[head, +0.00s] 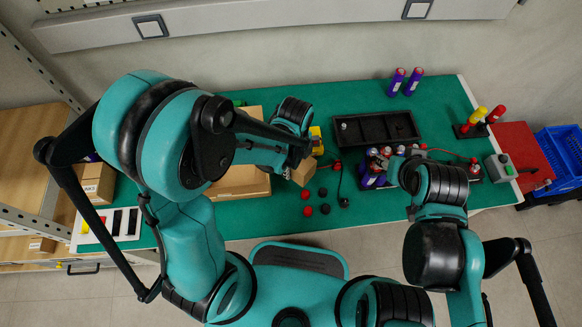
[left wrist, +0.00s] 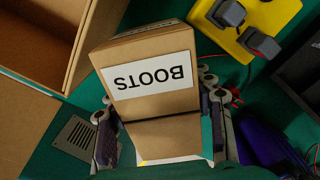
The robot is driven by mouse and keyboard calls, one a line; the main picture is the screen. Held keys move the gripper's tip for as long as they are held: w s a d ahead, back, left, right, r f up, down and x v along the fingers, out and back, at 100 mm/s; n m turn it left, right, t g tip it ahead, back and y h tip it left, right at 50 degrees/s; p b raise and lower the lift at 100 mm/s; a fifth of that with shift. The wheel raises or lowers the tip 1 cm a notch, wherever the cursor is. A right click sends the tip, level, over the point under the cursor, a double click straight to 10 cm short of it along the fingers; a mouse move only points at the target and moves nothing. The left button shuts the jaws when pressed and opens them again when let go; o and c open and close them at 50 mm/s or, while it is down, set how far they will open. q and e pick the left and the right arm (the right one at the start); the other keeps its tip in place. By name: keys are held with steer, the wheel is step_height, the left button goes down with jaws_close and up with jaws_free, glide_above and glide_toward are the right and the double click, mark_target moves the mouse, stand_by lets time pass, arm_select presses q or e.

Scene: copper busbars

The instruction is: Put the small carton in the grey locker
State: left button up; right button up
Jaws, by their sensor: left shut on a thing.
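The small carton is brown with a white label reading BOOTS, upside down in the left wrist view (left wrist: 150,85). In the head view the carton (head: 302,173) shows beside my left gripper (head: 296,158), over the green table. My left gripper's fingers (left wrist: 162,135) lie on both sides of the carton, shut on it. A small grey vented surface (left wrist: 75,137) shows at lower left in the left wrist view; I cannot tell whether it is the grey locker. No grey locker is clear in the head view. My right gripper (head: 393,172) is mostly hidden by its arm near purple bottles.
A large open brown box (head: 240,182) stands left of the carton, partly behind my left arm. A yellow block (head: 316,140) with dark knobs is close behind the carton. A black tray (head: 375,129) is further right. Red and dark balls (head: 325,209) lie in front on the table.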

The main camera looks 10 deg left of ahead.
arm_select(q)
steer(key=shift+w+a+f, duration=0.55)
steer(key=shift+w, duration=0.15)
steer(key=shift+f, duration=0.25)
step_height(320, 180, down, 4)
steer(key=shift+r+b, duration=0.15)
steer(key=shift+b, duration=1.1)
steer(key=shift+r, duration=0.1)
steer(key=shift+f, duration=0.2)
steer(key=o, duration=1.3)
